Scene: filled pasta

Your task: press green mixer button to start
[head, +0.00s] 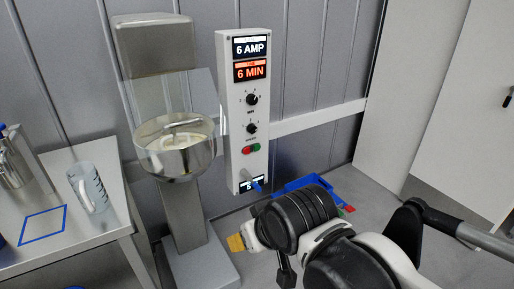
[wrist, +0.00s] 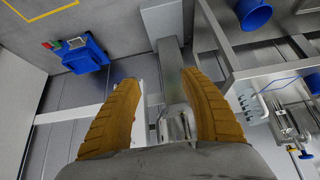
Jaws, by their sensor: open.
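The green button (head: 257,148) sits beside a red button (head: 247,149) near the lower middle of a pale control box (head: 236,168) on the wall. The box's displays read 6 AMP and 6 MIN, with two black knobs below them. The mixer (head: 153,46), with a steel bowl (head: 187,161), stands just left of the box. My gripper (head: 236,243) is below the box in the head view, apart from the buttons, mostly hidden by my arm. In the wrist view my gripper (wrist: 159,80) has its two orange fingers spread with nothing between them. I cannot make out the green button there.
A steel table (head: 50,259) at left holds a clear measuring jug (head: 88,188) and a blue-outlined square. A blue bin (head: 300,185) lies on the floor behind my arm; it also shows in the wrist view (wrist: 86,56). A blue bucket (wrist: 254,14) shows at upper right there.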

